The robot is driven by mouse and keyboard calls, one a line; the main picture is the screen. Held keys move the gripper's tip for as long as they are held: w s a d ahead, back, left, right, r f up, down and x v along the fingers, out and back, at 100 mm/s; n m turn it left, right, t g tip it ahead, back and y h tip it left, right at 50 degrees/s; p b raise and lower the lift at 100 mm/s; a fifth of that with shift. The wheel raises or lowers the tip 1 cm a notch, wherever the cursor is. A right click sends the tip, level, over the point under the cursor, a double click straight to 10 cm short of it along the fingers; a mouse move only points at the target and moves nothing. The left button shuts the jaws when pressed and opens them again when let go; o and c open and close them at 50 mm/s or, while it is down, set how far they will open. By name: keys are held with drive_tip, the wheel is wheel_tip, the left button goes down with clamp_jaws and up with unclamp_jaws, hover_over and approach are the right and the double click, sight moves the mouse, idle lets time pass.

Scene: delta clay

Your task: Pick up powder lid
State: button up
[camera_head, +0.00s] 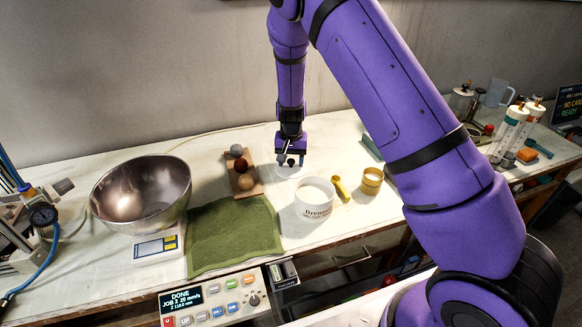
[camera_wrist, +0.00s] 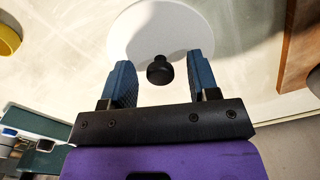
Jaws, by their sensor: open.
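The powder lid is a flat white disc (camera_wrist: 136,30) with a dark round knob (camera_wrist: 160,70) in the wrist view. It lies on the table. My gripper (camera_wrist: 162,72) is open, with one blue finger on each side of the knob and gaps on both sides. In the head view my gripper (camera_head: 291,158) is low over the table, and the white lid (camera_head: 284,173) shows partly beneath it. A white lettered tub (camera_head: 317,200) full of pale powder stands in front of the gripper. I cannot tell the exact height of the fingers over the lid.
A green cloth (camera_head: 231,231), a metal bowl (camera_head: 140,190) on a scale and a control box (camera_head: 211,299) are further left and in front.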

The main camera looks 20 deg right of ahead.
drive_tip(key=c, duration=1)
drive_tip(key=shift+o, duration=0.2)
